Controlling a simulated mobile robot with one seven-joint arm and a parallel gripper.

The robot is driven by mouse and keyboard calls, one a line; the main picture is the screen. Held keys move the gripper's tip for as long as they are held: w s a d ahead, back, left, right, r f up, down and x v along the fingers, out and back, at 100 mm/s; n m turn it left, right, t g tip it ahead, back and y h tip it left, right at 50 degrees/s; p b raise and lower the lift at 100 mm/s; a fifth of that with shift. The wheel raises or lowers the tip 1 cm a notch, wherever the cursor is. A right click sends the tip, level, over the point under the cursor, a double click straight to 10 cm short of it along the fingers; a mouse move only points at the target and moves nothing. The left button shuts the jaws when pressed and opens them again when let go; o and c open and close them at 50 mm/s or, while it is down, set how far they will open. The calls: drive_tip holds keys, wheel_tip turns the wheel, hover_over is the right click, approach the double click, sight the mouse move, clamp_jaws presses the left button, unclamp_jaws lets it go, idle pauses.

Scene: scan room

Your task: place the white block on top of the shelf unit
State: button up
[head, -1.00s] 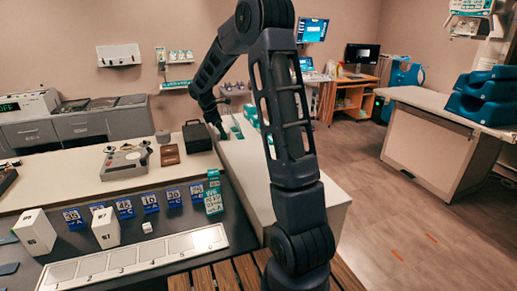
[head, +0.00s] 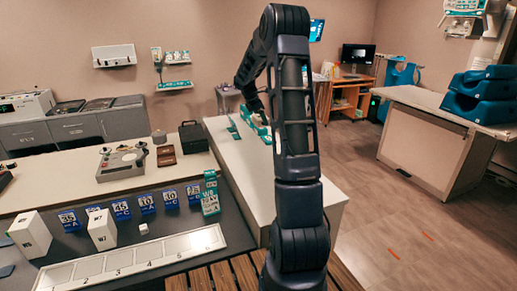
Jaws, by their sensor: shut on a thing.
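My gripper (head: 258,114) is at the far end of my arm, small in the head view, over the far part of a white-topped counter beside teal frames (head: 233,130). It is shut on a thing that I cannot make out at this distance. White blocks (head: 31,236) and (head: 102,229) stand upright on the dark desk at lower left, with a small white cube (head: 143,228) near them. I cannot tell which is the task's white block. A wooden shelf unit (head: 349,96) stands at the back, partly behind other furniture; I cannot tell if it is the task's one.
Blue number cards (head: 120,209) and teal cards (head: 210,201) line the desk behind a numbered white strip (head: 130,258). A white cabinet (head: 432,132) with teal cushions (head: 484,95) stands at right. Open floor (head: 390,220) lies between it and the counter.

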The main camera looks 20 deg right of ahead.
wheel_tip(320, 180, down, 17)
drive_tip(key=shift+f, duration=0.1)
idle(0.5)
drive_tip(key=o, duration=0.9)
drive_tip(key=shift+o, duration=0.2)
